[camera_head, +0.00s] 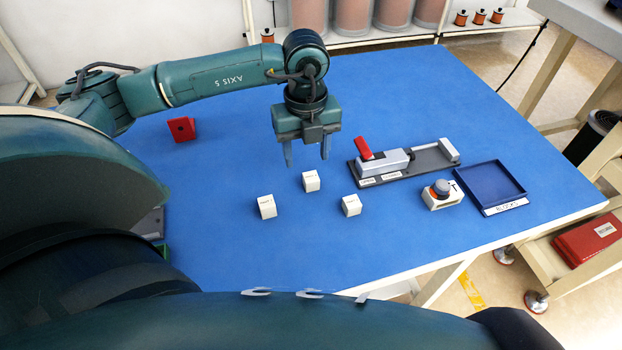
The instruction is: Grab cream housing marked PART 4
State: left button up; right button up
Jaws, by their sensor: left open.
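Three small cream housings stand apart on the blue table: one at the left (266,206), one in the middle and farther back (311,181), and one at the right (351,205). Each has a small dark marking, too small to read, so I cannot tell which is PART 4. My left gripper (306,161) points down with its fingers apart and nothing between them. It appears above and slightly behind the middle housing, not touching it. My right gripper is not in view.
A grey clamp fixture with a red handle (364,149) lies right of the housings. Beside it are a push-button box (441,194) and an empty blue tray (487,164) labelled BLOCKS. A red block (181,129) sits far left. The blue table (230,255) is clear in front.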

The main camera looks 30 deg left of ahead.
aim_at(311, 176)
pick_arm(q)
jog(key=shift+w+d+f, duration=0.1)
jog(key=shift+d+f, duration=0.1)
jog(key=shift+f, duration=1.35)
jog(key=shift+w+d+f, duration=0.1)
jog(key=shift+d+f, duration=0.05)
jog(key=shift+f, duration=1.35)
jog(key=shift+c, duration=0.4)
jog(key=c, duration=1)
jog(key=shift+r, duration=0.1)
